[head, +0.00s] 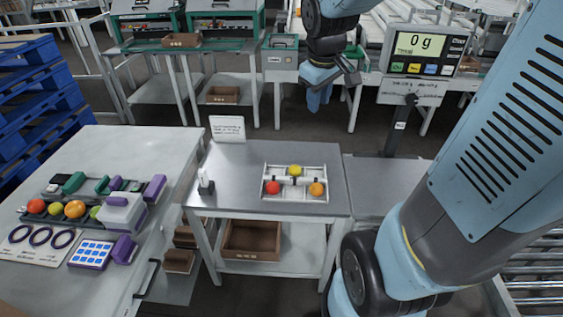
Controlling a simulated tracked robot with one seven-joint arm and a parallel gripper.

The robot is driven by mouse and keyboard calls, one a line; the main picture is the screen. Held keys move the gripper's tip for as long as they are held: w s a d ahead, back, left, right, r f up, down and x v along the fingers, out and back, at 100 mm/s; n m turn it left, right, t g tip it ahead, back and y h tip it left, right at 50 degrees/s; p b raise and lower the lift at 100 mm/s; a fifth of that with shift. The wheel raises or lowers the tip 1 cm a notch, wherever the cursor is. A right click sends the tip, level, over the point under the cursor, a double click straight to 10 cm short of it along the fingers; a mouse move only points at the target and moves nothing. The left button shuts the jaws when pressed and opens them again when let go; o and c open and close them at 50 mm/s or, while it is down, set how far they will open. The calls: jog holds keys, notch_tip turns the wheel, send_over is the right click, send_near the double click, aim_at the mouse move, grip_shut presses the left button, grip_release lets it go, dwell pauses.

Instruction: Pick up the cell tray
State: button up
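The cell tray (294,199) is a pale, low tray with dividers, lying flat on a grey-topped table (232,171). It holds a red tomato (272,187), a yellow tomato (295,170) and an orange tomato (316,188) in separate cells. A dark bar with posts crosses its middle. My gripper (319,101) is blue and hangs beyond the tray in the picture, well apart from it. Its fingertips are small and seen at an angle, so I cannot tell whether they are open or shut.
A white sign (228,129) and a small white-and-dark device (205,182) stand on the same table. A scale display (414,45) reads 0 g at the back right. A left table (150,142) holds tomatoes, rings and purple tools. A brown crate (251,240) sits on the lower shelf.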

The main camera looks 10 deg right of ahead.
jog(key=w+f+n+g, duration=0.2)
jog(key=w+f+n, duration=0.2)
jog(key=w+f, duration=0.5)
jog(key=n+g+y, duration=0.1)
jog(key=n, duration=0.4)
send_over(295, 178)
notch_tip(295, 178, down, 16)
jog(key=f, duration=0.8)
jog(key=shift+a+f, duration=0.1)
jog(key=shift+a, duration=0.15)
jog(key=shift+d+f, duration=0.2)
jog(key=shift+f, duration=2.35)
jog(key=shift+f, duration=0.25)
grip_shut()
